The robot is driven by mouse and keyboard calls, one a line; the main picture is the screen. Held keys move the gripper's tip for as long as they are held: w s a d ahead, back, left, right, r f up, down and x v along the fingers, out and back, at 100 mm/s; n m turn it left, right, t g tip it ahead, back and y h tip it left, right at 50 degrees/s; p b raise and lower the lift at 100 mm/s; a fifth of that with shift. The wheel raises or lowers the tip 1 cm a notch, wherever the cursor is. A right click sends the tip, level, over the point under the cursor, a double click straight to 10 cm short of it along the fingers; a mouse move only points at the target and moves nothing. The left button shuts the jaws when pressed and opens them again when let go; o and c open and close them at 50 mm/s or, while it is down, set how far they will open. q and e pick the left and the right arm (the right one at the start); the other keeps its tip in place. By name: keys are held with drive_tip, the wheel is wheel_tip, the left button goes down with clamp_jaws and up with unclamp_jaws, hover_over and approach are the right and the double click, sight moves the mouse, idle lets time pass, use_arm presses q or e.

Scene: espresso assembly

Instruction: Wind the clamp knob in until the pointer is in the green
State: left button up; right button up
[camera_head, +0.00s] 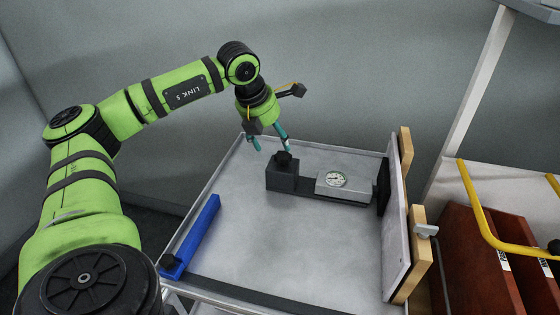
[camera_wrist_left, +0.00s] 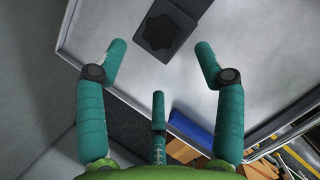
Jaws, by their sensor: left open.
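The clamp knob (camera_head: 284,157) is a dark lobed knob on top of a black block (camera_head: 281,176) on the grey table (camera_head: 290,235). It also shows in the left wrist view (camera_wrist_left: 160,32), near the top and beyond the fingertips. A grey gauge housing (camera_head: 357,187) is joined to the block by a dark bar. My left gripper (camera_head: 270,138) is open and empty, above and just behind the knob. Its teal fingers are spread apart in the wrist view (camera_wrist_left: 158,60). My right gripper is not in view.
A blue bar (camera_head: 195,238) with a dark knob lies along the table's left edge. An upright panel (camera_head: 395,220) with wooden blocks closes the right side. A yellow rail (camera_head: 485,220) and reddish-brown boxes (camera_head: 472,262) stand farther right. The table's front middle is clear.

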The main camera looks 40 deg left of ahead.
sight(281, 156)
use_arm(q)
drive_tip(key=x, duration=0.2)
drive_tip(key=shift+d+f+p, duration=0.15)
drive_tip(key=shift+f+p, duration=0.1)
drive_tip(key=shift+p, duration=0.05)
drive_tip(key=x, duration=0.4)
drive_tip(key=shift+w, duration=0.15)
drive_tip(key=shift+f, duration=0.1)
drive_tip(key=c, duration=1.1)
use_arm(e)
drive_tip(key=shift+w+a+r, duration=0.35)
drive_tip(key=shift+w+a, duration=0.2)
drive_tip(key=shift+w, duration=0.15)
